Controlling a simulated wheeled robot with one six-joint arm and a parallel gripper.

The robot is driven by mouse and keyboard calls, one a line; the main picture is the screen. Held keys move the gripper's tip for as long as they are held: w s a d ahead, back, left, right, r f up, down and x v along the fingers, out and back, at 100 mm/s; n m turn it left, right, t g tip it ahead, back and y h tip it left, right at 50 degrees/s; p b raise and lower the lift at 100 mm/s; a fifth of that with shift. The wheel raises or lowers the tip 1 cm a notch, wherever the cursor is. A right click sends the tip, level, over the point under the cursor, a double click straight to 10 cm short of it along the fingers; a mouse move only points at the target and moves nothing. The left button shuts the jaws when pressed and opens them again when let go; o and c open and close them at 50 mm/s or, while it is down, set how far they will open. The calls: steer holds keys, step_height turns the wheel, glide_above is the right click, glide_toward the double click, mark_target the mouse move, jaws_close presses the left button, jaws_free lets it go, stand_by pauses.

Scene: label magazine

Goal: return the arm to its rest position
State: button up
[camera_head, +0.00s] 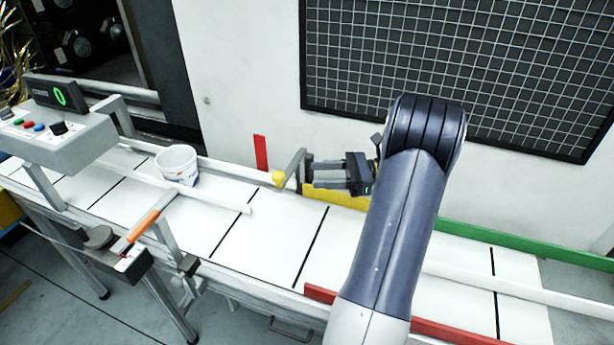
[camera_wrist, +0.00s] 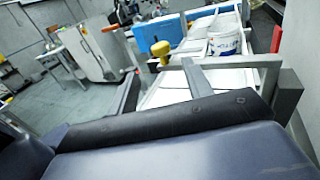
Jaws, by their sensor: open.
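My arm (camera_head: 400,215) rises from the bottom of the head view, bends over at its elbow and reaches behind to the far side of the conveyor. My gripper (camera_head: 312,172) points left there, with its two dark fingers apart and nothing seen between them. In the wrist view the fingers (camera_wrist: 160,72) also stand apart, and a dark blue surface fills the lower part. A metal bracket with a yellow knob (camera_head: 279,178) is just left of the fingertips; the knob also shows in the wrist view (camera_wrist: 187,50). I cannot tell whether they touch.
A white bucket (camera_head: 177,165) stands on the white conveyor (camera_head: 265,240), left of my gripper. A control box with a green display (camera_head: 60,118) is at the left. A yellow block (camera_head: 340,197) lies under my gripper. A dark mesh panel (camera_head: 450,70) hangs on the wall behind.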

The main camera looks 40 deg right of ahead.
mark_target(277, 174)
steer(key=shift+s+d, duration=0.15)
steer(key=p+x, duration=0.1)
steer(key=x, duration=0.9)
steer(key=shift+r, duration=0.15)
steer(key=shift+w+a+p, duration=0.3)
steer(key=shift+a, duration=0.2)
steer(key=shift+t, duration=0.3)
steer(key=shift+w+a+m, duration=0.15)
steer(key=shift+w+m, duration=0.15)
steer(key=shift+s, duration=0.1)
